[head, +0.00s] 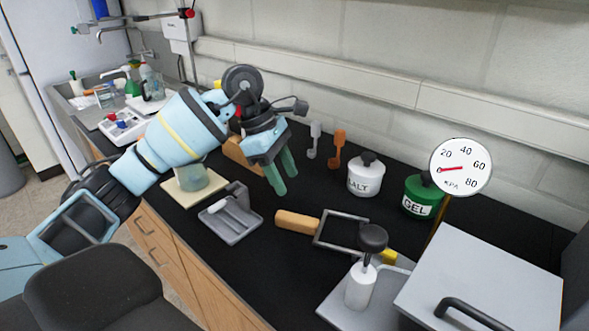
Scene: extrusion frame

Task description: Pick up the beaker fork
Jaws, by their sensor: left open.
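The beaker fork (297,222) appears to be the tool with a wooden handle and a grey metal frame, lying flat on the black bench. Its handle points left, and a yellow piece (388,256) shows at the frame's right end. My left gripper (282,184) has green fingers pointing down, spread apart and empty. It is above the bench, behind and slightly left of the handle, and not touching it. My right gripper is not in view.
A grey tray (240,238) lies left of the fork. A white-bodied device with a black knob (372,238) stands close to the frame's right end.

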